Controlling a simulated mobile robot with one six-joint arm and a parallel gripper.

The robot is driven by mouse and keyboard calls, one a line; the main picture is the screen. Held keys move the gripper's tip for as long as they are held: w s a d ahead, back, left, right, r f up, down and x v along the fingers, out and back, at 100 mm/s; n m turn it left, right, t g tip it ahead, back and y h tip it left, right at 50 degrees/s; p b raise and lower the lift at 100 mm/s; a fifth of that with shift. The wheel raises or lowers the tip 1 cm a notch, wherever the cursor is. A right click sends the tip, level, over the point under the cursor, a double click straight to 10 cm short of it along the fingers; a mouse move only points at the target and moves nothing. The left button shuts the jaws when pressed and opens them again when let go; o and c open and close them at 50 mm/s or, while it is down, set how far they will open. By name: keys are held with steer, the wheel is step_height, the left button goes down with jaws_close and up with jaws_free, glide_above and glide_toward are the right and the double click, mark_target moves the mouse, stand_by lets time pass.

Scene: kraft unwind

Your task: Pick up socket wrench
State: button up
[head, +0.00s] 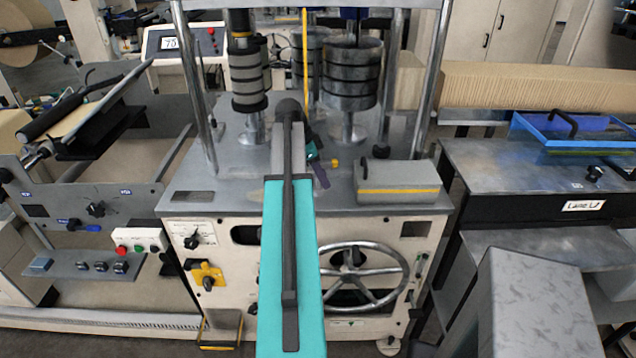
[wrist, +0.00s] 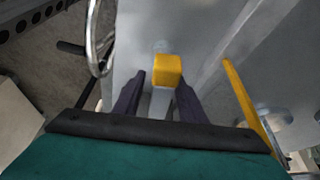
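A piece with a yellow block end (wrist: 167,70) and a grey shaft shows in the wrist view; it appears to be the socket wrench. My gripper (wrist: 160,83) has its two dark fingers apart, one on each side of the grey shaft. Gaps show between the fingers and the shaft, so the gripper looks open. The yellow block lies at or just past the fingertips. In the head view, my gripper (head: 322,168) is low over the machine's grey top, beside a small yellow end (head: 335,162). My arm hides part of this area.
A grey box with a yellow stripe (head: 398,190) stands on the machine top to the right. Stacked dark-banded rollers (head: 350,75) and a yellow rod (head: 305,60) rise behind. A chrome handwheel (head: 362,275) is on the front. Bare grey top (head: 215,170) lies left of my arm.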

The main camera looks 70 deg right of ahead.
steer(key=shift+c, duration=0.3)
jaws_close()
steer(key=shift+r, duration=0.15)
steer(key=shift+r+b, duration=0.85)
steer(key=shift+r, duration=0.6)
steer(key=w+a+r+b, duration=0.1)
steer(key=a+b, duration=0.1)
steer(key=a, duration=0.6)
steer(key=w+a+b, duration=0.1)
steer(key=a+b, duration=0.1)
steer(key=a, duration=0.6)
steer(key=shift+w+r, duration=0.25)
steer(key=shift+r, duration=0.15)
steer(key=shift+d, duration=0.1)
